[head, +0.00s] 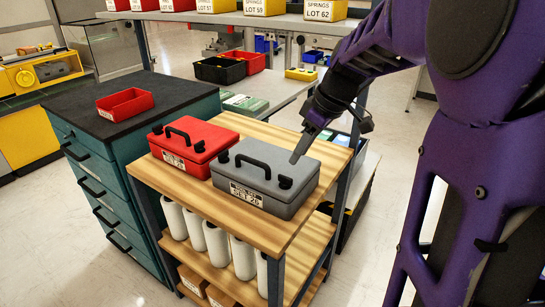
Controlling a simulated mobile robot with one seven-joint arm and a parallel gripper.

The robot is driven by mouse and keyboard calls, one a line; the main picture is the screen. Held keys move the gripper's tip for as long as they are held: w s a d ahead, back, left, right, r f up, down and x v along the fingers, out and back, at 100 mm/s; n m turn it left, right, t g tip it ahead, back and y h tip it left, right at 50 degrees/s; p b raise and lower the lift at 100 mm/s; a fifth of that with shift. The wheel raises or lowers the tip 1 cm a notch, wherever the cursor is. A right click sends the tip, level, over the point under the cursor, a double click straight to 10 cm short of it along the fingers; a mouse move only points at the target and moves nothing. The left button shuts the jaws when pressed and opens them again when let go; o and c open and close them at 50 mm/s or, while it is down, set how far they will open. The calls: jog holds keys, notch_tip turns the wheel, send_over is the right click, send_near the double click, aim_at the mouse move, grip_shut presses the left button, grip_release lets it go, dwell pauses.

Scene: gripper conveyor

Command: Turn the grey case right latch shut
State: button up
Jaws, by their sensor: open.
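The grey case (305,180) lies closed on the wooden top of a cart, with a black handle (252,162) and a label reading SET 26 on its front. Its right latch (285,182) is a small dark knob at the front right of the lid, and the left latch (224,156) is at the other end. I cannot tell how far either latch is turned. My gripper (297,157) points down over the lid's right part, just behind and above the right latch, apart from it. It is open and empty, though the gap between its fingers is hard to see.
A red case (205,136) stands close to the left of the grey case. The wooden cart top (240,226) is bare along its front edge. A teal drawer cabinet (135,160) with a red tray (125,105) stands at left. Bins and a bench are behind.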

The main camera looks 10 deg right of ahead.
aim_at(286, 176)
jog(key=b+x, duration=0.1)
jog(key=x, duration=0.7)
jog(key=shift+f, duration=0.3)
grip_shut()
